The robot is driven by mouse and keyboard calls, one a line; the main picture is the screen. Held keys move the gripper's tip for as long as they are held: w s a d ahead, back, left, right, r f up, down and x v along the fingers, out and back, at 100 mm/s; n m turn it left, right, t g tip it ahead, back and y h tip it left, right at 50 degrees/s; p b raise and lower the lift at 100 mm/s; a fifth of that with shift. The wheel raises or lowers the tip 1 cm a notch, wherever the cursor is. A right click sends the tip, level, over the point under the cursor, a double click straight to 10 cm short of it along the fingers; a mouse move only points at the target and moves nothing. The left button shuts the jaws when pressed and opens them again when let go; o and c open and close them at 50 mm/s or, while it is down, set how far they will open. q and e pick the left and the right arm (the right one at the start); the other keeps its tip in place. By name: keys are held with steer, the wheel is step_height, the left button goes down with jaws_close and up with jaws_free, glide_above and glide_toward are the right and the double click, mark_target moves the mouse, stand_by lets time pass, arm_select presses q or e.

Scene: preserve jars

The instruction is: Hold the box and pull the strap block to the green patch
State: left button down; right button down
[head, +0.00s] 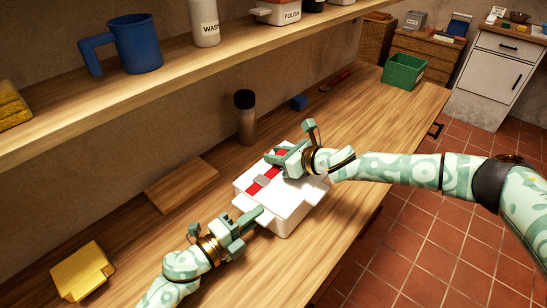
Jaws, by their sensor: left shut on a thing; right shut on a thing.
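The white box (285,215) sits on the wooden counter with a red strap (254,188) across its top. A grey buckle-like piece (263,180) lies on the strap. My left gripper (261,214) is shut on the near-left side of the box, at a white projecting part. My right gripper (282,160) is above the box top at the strap's far end, shut on what seems to be the strap block, which its fingers mostly hide. I cannot make out the green patch on the box; my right gripper and wrist cover part of the top.
On the counter (345,130) stand a dark-capped jar (246,118), a wooden board (181,184), a yellow block (82,271), a small blue block (299,102) and a green bin (404,71). A shelf (180,78) with a blue mug (135,44) overhangs the back.

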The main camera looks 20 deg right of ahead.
arm_select(q)
steer(key=shift+s+a+f, duration=0.1)
steer(key=shift+a+f, duration=0.05)
steer(key=shift+f, duration=0.25)
arm_select(e)
steer(key=shift+w+d, duration=0.45)
steer(key=shift+d, duration=0.25)
steer(key=shift+w+d, duration=0.45)
steer(key=shift+d, duration=0.2)
steer(key=c, duration=1.1)
jaws_free()
steer(key=v, duration=1.2)
steer(key=shift+s, duration=0.1)
